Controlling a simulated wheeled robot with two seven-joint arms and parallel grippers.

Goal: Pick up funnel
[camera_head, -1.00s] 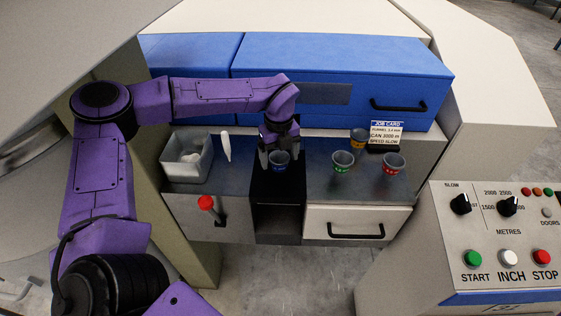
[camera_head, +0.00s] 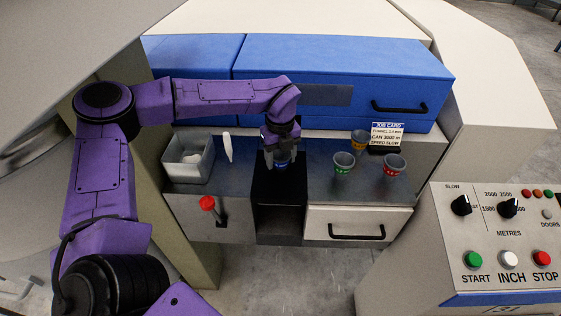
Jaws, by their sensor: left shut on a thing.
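My left gripper (camera_head: 282,163) points down at the dark block in the middle of the bench and is shut on the blue-banded funnel (camera_head: 284,166). The fingers hide most of that funnel, and I cannot tell whether it is clear of the block. Three other cup-shaped grey funnels stand to the right: one with a green band (camera_head: 343,164), one with a red band (camera_head: 394,165) and one with an orange-yellow body (camera_head: 358,141) behind them. My right gripper is not in view.
A grey bin (camera_head: 189,168) with pale contents and a white upright handle (camera_head: 227,147) stand left of the gripper. A red-knobbed lever (camera_head: 207,203) is on the front. A job card (camera_head: 387,134) stands behind the funnels. A control panel (camera_head: 500,235) is at the right.

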